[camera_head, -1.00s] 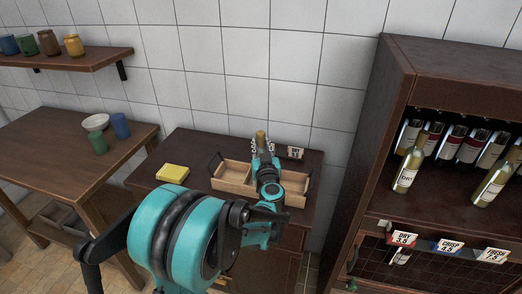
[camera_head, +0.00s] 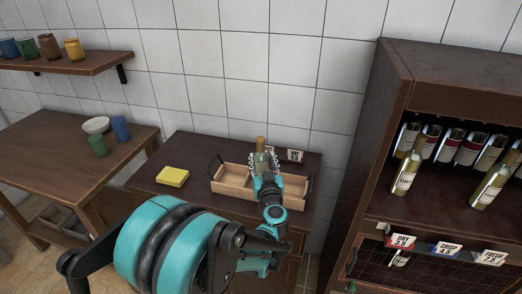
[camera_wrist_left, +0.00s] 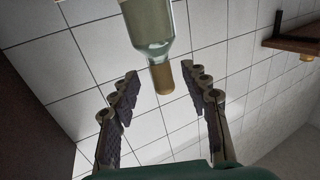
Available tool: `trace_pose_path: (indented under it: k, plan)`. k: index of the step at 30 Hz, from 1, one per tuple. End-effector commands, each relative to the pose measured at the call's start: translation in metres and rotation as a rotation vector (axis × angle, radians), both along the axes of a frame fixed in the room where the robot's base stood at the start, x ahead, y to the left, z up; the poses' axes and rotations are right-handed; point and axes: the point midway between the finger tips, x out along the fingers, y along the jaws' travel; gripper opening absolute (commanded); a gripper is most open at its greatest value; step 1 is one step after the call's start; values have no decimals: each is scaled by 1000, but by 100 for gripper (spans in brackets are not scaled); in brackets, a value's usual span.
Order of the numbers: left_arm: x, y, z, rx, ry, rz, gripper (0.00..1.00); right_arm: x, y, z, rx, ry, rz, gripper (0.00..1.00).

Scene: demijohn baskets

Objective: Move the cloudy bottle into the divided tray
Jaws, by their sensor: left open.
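The cloudy bottle (camera_head: 261,161) is pale green with a tan top. It looks upright at the divided tray (camera_head: 232,189), toward its back and near the middle; my gripper hides its base, so I cannot tell which compartment it is in. My left gripper (camera_head: 263,165) is open, with a finger on either side of the bottle in the head view. In the left wrist view the bottle (camera_wrist_left: 151,25) appears neck down, beyond the spread, empty fingertips (camera_wrist_left: 164,82). My right gripper is not in view.
A yellow block (camera_head: 173,176) lies left of the tray. A wine rack (camera_head: 396,120) rises on the right. A side table (camera_head: 55,150) at left holds a white bowl (camera_head: 96,125) and cups.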

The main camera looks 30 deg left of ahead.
Motion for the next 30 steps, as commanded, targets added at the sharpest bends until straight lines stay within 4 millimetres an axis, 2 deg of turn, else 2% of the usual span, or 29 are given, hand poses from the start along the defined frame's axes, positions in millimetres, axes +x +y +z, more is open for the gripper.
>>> trace_pose_path:
  k: [3,9,14,17,20,22,24,26,27,29,30]
  plan:
    - [-21,-17,2,0,0,-4,46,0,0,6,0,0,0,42]
    - [-44,-33,1,0,0,-2,46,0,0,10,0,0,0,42]
    - [-50,-37,1,1,-1,-1,46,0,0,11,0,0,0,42]
    - [-48,-45,12,9,-25,-41,46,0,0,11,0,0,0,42]
    - [-40,-73,43,29,-85,-181,46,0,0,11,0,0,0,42]
    - [-37,-109,67,39,-110,-346,46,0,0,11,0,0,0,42]
    - [-42,-151,78,29,-77,-536,46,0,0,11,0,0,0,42]
    - [-55,-185,71,4,9,-682,46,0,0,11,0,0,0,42]
    - [-68,-202,59,-23,92,-758,46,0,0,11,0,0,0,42]
    - [-93,-218,33,-70,244,-830,46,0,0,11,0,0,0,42]
    - [-112,-221,15,-106,351,-848,46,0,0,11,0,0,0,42]
